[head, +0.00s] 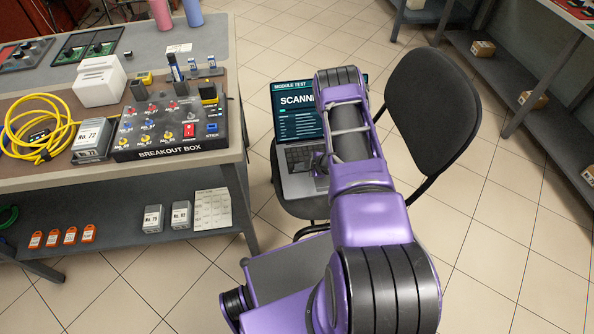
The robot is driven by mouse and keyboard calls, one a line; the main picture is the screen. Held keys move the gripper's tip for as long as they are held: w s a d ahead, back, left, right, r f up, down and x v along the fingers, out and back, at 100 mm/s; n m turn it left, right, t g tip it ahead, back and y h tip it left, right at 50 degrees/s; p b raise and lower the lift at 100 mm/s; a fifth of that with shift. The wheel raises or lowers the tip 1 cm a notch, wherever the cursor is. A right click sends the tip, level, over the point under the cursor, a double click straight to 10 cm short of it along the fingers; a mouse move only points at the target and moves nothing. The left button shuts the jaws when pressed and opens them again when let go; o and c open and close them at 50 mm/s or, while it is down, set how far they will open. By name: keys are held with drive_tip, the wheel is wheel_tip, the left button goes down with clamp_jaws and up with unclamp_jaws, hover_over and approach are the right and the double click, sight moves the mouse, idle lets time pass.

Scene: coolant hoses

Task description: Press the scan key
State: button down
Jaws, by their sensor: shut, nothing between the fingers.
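An open laptop (298,187) stands on the seat of a dark chair. Its screen (293,108) is lit, with the heading MODULE TEST and large letters that begin "SCANNI"; my arm covers the rest. The left part of the keyboard shows, and the right part is hidden behind my arm. My purple arm reaches out over the laptop. Only a small dark part of my gripper (319,164) shows at the arm's left edge, over the keyboard, and it is shut. Its fingertips are hidden, so contact with a key cannot be seen. The scan key cannot be made out.
A bench on the left holds a breakout box (172,128), a yellow cable coil (35,128), a white box (99,82) and grey modules. The chair's backrest (432,108) rises right of my arm. Shelves (520,92) line the right side. Tiled floor lies open between.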

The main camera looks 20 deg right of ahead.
sight(300, 172)
drive_tip(key=shift+r, duration=0.15)
drive_tip(key=shift+r+p, duration=0.35)
drive_tip(key=shift+r, duration=0.25)
drive_tip(key=shift+r+p, duration=1.6)
drive_tip(key=shift+r, duration=0.9)
